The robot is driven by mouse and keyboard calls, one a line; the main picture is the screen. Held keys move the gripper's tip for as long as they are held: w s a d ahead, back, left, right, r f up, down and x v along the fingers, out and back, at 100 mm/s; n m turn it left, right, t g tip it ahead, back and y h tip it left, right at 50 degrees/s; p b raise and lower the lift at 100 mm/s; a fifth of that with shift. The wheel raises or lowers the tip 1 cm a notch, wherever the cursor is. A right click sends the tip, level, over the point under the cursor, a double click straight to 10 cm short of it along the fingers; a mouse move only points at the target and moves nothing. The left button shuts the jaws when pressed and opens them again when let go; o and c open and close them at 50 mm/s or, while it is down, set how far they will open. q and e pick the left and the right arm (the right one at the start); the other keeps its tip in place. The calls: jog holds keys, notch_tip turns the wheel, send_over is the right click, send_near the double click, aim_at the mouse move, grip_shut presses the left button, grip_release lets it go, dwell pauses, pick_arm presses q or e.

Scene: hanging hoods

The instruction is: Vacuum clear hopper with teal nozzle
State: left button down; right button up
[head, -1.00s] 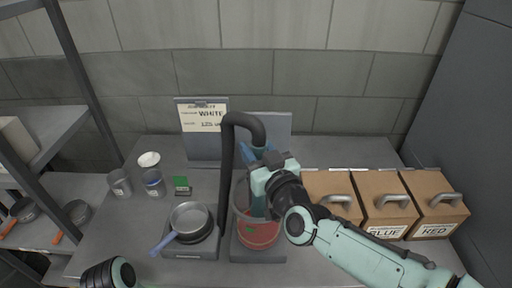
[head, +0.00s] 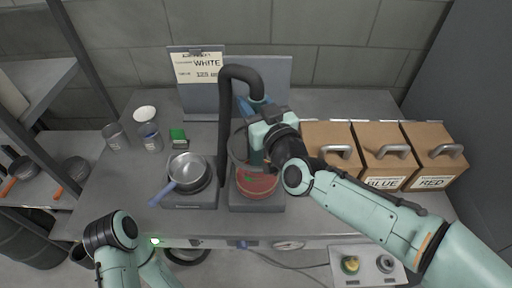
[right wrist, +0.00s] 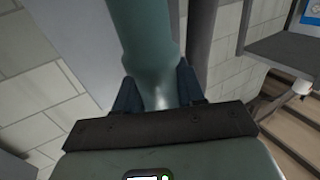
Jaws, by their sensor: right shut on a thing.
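The clear hopper (head: 242,150) stands on a grey base (head: 257,202), with red material (head: 256,184) and a small green patch showing low inside it. My right gripper (head: 264,128) is over the hopper, shut on the teal nozzle (right wrist: 143,40). In the right wrist view, the nozzle sits between the two dark fingers. In the head view the arm and gripper hide much of it, and how far its tip reaches into the hopper is unclear. A black hose (head: 225,130) arches above the gripper. My left arm shows at lower left, but its gripper does not.
Three brown boxes with grey handles stand right of the hopper; two labels read BLUE (head: 382,183) and RED (head: 432,182). A pan (head: 188,168) sits on a grey unit to the left. Cups and a green item (head: 178,136) are behind it. A WHITE sign (head: 197,66) stands at the back.

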jog(key=shift+f+b, duration=1.4)
jog(key=shift+f, duration=0.1)
dwell(1.5)
jog(key=shift+f+b, duration=0.65)
jog(key=shift+f, duration=0.2)
dwell(1.1)
